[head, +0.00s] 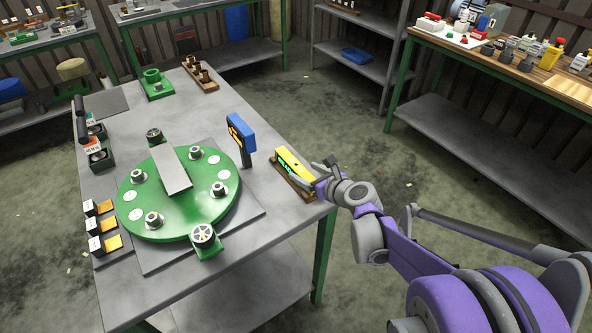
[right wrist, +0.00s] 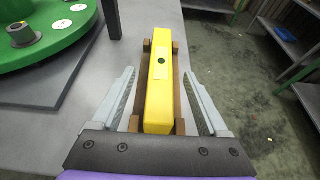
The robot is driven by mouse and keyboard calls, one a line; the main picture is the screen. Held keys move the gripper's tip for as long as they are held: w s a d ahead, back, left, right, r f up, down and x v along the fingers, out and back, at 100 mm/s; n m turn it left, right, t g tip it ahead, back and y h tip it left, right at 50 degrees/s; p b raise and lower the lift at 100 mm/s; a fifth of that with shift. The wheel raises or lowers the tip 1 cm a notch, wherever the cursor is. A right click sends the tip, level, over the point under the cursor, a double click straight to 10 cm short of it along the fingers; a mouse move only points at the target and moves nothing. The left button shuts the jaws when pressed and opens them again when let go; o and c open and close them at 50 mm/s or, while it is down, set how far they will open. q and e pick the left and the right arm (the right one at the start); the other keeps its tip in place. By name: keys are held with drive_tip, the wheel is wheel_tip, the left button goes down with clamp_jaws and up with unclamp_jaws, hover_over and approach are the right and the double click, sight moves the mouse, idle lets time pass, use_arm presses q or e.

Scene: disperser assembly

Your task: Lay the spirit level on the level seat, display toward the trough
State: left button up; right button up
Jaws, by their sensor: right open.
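The yellow spirit level (head: 293,167) lies in a brown wooden cradle (head: 306,191) near the table's right edge, with green marks on its side. In the right wrist view the level (right wrist: 159,62) runs lengthwise between the cradle's posts (right wrist: 178,125). My right gripper (head: 318,175) is open at the level; in the right wrist view its fingers (right wrist: 159,78) stand on either side of it, with gaps. A green round disperser plate (head: 180,212) carries a grey trough-like bar (head: 170,170). I cannot tell which part is the level seat. My left gripper is not in view.
A blue-and-yellow device (head: 241,132) stands upright between the plate and the level. A green fixture (head: 154,85) and a brown rack (head: 201,77) stand at the back. The table (head: 217,105) is clear behind the upright device.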

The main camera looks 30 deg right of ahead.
sight(301, 170)
drive_tip(key=x, duration=0.4)
drive_tip(key=shift+w+d+f, duration=0.1)
drive_tip(key=shift+w+f, duration=0.1)
clamp_jaws()
